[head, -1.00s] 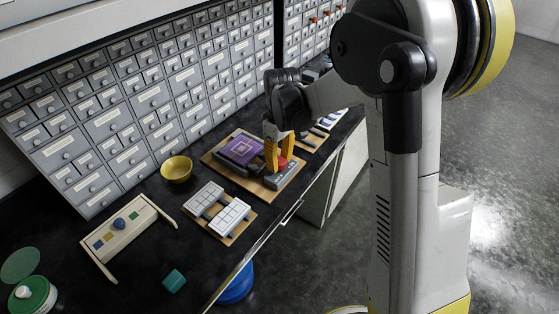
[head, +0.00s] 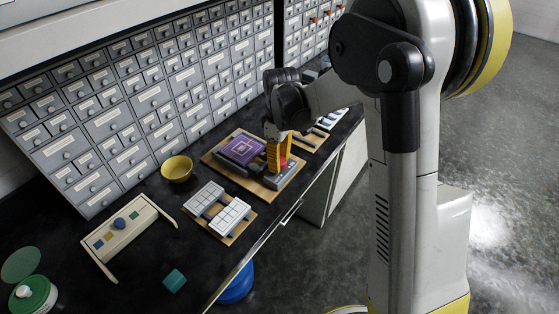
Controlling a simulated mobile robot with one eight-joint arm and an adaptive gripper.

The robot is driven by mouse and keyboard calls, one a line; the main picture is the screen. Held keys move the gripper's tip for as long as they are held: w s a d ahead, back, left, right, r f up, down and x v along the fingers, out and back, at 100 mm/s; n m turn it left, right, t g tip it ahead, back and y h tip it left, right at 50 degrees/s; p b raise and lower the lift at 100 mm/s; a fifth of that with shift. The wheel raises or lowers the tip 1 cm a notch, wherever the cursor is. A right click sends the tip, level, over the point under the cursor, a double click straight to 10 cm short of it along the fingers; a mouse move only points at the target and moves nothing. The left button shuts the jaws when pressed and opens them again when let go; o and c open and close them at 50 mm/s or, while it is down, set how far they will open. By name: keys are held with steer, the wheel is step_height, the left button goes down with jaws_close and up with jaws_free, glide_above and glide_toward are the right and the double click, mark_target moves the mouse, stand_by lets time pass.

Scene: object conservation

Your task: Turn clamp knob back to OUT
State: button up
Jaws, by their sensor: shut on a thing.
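The clamp knob (head: 289,161) is red and shows only in part beside and behind the yellow fingers of my gripper (head: 277,163). My gripper points down and is shut on the knob. The knob sits on a grey block (head: 286,175) at the right side of a wooden board (head: 217,161). A purple patterned plate (head: 241,149) lies on a dark base on the same board, just left of my gripper. The knob's pointer and any OUT mark are hidden or too small to read.
A yellow bowl (head: 177,168) stands left of the board. A board with two white gridded blocks (head: 231,215) lies in front. Grey drawers (head: 147,97) rise behind the counter.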

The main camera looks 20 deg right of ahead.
steer(key=shift+n, duration=0.3)
stand_by(0.6)
stand_by(0.5)
steer(key=o, duration=1.2)
steer(key=shift+w+a, duration=0.1)
step_height(320, 180, up, 12)
steer(key=shift+w, duration=0.1)
steer(key=shift+d, duration=0.2)
